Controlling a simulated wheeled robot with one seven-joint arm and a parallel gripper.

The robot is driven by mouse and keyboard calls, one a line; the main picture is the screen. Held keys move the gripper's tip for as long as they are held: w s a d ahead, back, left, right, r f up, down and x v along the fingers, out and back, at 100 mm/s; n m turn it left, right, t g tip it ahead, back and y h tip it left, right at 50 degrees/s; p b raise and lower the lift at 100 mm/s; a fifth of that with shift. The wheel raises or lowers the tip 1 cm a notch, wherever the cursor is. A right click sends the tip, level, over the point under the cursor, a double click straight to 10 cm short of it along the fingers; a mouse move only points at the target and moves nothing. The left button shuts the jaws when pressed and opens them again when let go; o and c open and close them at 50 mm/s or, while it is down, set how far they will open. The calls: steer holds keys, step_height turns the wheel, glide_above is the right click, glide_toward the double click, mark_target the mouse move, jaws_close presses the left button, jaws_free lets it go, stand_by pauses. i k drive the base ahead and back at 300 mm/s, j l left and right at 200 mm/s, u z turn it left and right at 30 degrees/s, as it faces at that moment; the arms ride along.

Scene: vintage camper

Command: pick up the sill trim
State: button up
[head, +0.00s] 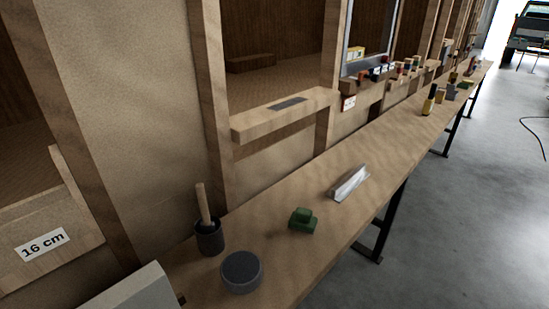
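A silvery metal strip with an angled profile (349,183), which looks like the sill trim, lies on the long wooden bench (385,150) near its front edge in the head view. It lies slantwise, its far end pointing up and to the right. Nothing covers it. My gripper is not in view.
A green block-like object (302,220), a dark round tin (241,271) and a dark cup with a wooden handle in it (209,234) stand nearer on the bench. A wooden sill (285,113) juts from the wall behind. Bottles and small items crowd the far end.

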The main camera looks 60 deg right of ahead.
mark_target(339, 193)
steer(key=z, duration=1.3)
